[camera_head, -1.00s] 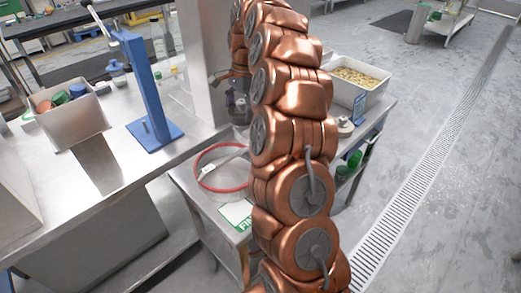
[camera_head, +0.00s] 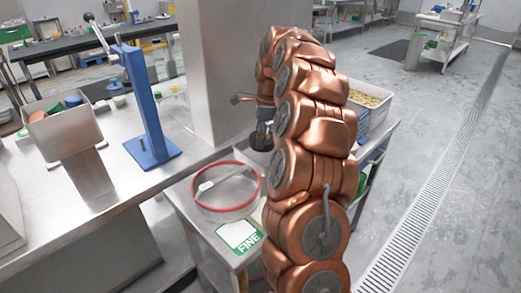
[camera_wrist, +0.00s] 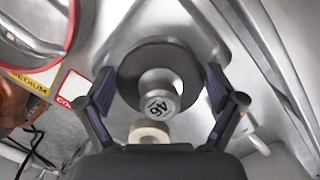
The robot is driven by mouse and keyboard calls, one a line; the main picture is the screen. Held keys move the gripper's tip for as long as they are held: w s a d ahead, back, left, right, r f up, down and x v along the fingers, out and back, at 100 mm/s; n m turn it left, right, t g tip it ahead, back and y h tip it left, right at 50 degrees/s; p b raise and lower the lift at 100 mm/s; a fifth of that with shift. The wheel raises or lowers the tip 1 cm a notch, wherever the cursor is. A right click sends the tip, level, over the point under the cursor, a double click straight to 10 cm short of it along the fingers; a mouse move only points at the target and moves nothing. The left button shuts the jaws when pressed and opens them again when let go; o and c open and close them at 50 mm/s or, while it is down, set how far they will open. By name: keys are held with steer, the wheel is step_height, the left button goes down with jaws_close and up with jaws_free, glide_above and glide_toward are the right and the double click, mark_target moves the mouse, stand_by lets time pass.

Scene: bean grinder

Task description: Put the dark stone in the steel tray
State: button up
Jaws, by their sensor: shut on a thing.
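The dark stone (camera_wrist: 188,62) is a round dark disc with a pale steel knob carrying a printed number, seen from above in the wrist view. My gripper (camera_wrist: 158,82) has one finger on each side of the disc, shut on its edges. A shiny steel surface with a raised, rounded edge (camera_wrist: 195,22) lies beneath; I cannot tell whether this is the steel tray, or whether the stone touches it. In the head view my copper arm covers much of the bench, and my gripper is small and partly hidden near the pillar.
A pale round stone (camera_wrist: 148,132) sits close to the dark one. A red-rimmed sieve (camera_head: 225,211) stands by a FINE label (camera_head: 240,237). A blue stand (camera_head: 150,105) and a steel bin (camera_head: 60,128) are left. A bin of beans (camera_head: 372,98) is behind my arm.

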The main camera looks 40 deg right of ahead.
mark_target(259, 158)
steer(key=shift+f, duration=2.65)
steer(key=shift+f, duration=0.15)
steer(key=o, duration=1.3)
steer(key=shift+o, duration=0.2)
steer(key=r, duration=0.4)
steer(key=d+r, duration=0.1)
steer(key=r, duration=0.3)
steer(key=s+r, duration=0.1)
steer(key=r, duration=0.3)
steer(key=shift+d+r, duration=0.1)
steer(key=shift+d, duration=0.1)
